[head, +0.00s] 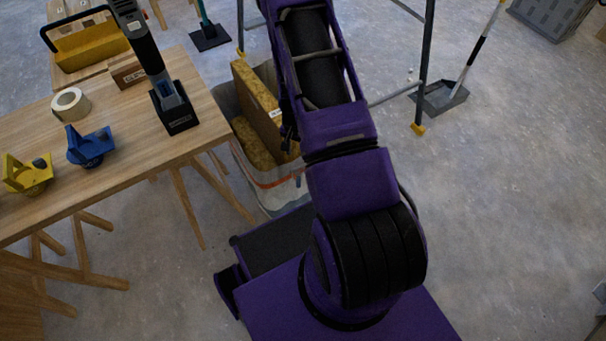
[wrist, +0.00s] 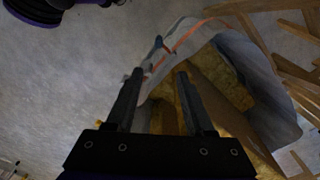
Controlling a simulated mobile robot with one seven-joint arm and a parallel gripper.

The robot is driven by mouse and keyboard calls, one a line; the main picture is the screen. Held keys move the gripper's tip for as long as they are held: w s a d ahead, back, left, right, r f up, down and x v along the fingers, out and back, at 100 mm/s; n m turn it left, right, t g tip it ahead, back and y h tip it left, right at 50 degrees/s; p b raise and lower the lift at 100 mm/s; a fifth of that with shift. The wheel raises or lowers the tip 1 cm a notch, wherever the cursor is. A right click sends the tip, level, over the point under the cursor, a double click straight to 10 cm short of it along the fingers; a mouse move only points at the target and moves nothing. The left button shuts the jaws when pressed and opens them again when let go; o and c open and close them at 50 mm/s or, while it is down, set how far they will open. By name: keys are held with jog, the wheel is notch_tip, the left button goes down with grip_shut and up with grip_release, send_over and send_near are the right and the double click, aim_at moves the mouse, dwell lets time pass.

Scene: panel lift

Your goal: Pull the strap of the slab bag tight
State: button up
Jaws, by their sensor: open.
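The slab bag (head: 268,195) is a whitish sack on the floor beside the workbench, holding yellow slabs (head: 255,108). An orange band, which looks like the strap (head: 285,182), runs across its front. In the wrist view the bag (wrist: 262,70) lies beyond my fingers, with the orange strap (wrist: 187,37) along its upper side. A small blue-grey piece (wrist: 158,42) sits near the strap's left part; I cannot tell if it is a buckle. My arm hides part of the bag in the head view.
The wooden workbench (head: 130,165) at left holds a tape roll (head: 70,104), blue and yellow tools, and a black-handled tool in a stand (head: 174,108). Its trestle legs stand close to the bag. A metal frame (head: 424,70) stands behind.

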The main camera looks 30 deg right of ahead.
aim_at(298, 182)
jog(key=shift+m, duration=0.4)
jog(key=f+b, duration=0.1)
jog(key=f, duration=0.5)
jog(key=f+b, duration=0.1)
jog(key=f, duration=1.1)
jog(key=shift+s+f+b, duration=0.25)
jog(key=shift+s+b, duration=0.1)
jog(key=shift+b, duration=0.05)
grip_shut()
